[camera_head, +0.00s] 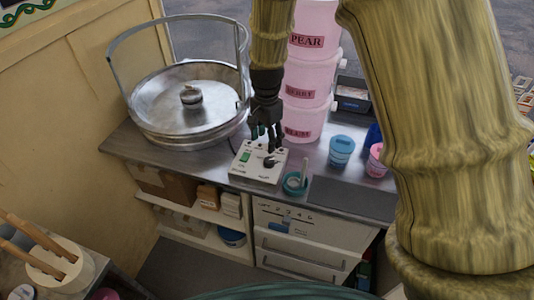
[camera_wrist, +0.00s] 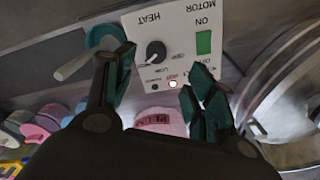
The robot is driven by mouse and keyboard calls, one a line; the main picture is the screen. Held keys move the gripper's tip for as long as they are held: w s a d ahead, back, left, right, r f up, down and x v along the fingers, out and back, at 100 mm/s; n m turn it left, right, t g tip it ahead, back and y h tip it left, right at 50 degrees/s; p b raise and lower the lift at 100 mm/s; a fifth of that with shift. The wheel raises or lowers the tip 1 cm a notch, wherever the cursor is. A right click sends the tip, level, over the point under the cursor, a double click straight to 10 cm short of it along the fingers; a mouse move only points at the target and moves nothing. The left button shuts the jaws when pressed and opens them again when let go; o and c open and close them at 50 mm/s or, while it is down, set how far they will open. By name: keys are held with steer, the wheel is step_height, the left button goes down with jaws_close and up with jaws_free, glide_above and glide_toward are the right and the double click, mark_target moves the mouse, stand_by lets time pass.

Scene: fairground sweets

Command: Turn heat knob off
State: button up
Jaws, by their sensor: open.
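The control box (camera_head: 258,162) is a pale panel on the steel counter, with a green switch (camera_head: 245,156) on its left and the black heat knob (camera_head: 269,162) on its right. In the wrist view the panel (camera_wrist: 180,35) reads HEAT and MOTOR, with the black heat knob (camera_wrist: 155,53), the green switch (camera_wrist: 204,42) and a small lit red lamp (camera_wrist: 173,84). My gripper (camera_head: 268,145) is above the far edge of the box, pointing down. In the wrist view its dark green fingers (camera_wrist: 158,90) are spread apart, with nothing between them. The knob is ahead of the fingertips, not visibly touched.
A round metal floss pan (camera_head: 160,118) stands left of the box. Stacked pink tubs (camera_head: 303,123) stand behind it. A teal dish with a scoop (camera_head: 294,184) sits close to its right. A blue cup (camera_head: 341,150) and a dark mat (camera_head: 350,198) are further right.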

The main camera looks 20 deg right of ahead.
mark_target(269, 160)
steer(key=shift+d+f+p, duration=0.2)
steer(key=shift+f+p, duration=0.55)
steer(key=shift+f, duration=1.7)
steer(key=shift+d+f+p, duration=0.2)
steer(key=shift+f+p, duration=0.5)
steer(key=shift+f, duration=1.75)
steer(key=c, duration=1.1)
